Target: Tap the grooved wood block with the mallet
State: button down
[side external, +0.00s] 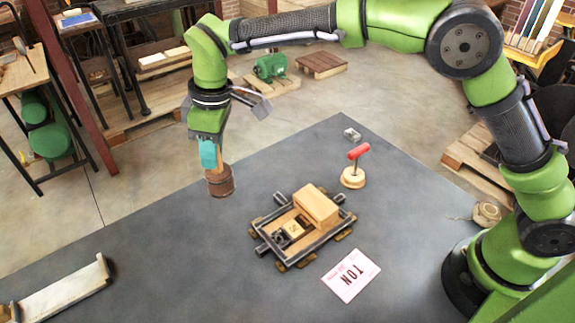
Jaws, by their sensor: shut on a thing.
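My gripper (209,158) points down at the left of the press bed, its teal fingers shut on the mallet. The mallet's brown cylindrical head (219,182) hangs below the fingers, apparently above the dark table; its handle is mostly hidden in the grip. The tan wood block (317,208), with a line along its side that looks like the groove, sits on the right part of a metal frame (302,253). The mallet head is left of the block and clear of it.
Inside the frame lies a small pale type piece (292,229). A red-handled tool (354,165) on a round wooden base stands behind. A printed card (351,275) lies in front. A small metal piece (352,134), string roll (487,213) and long tray (66,292) lie farther off.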

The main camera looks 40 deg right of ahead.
jog(key=s+d+r, duration=0.7)
jog(key=s+d, duration=0.1)
jog(key=d, duration=0.3)
jog(key=s+d+f, duration=0.3)
jog(key=s+f, duration=0.1)
jog(key=f, duration=0.2)
jog(key=shift+s+d+f, duration=0.2)
jog(key=shift+s+d, duration=0.1)
jog(key=shift+d, duration=0.05)
jog(key=shift+r, duration=0.15)
dwell(0.8)
jog(key=shift+s, duration=0.1)
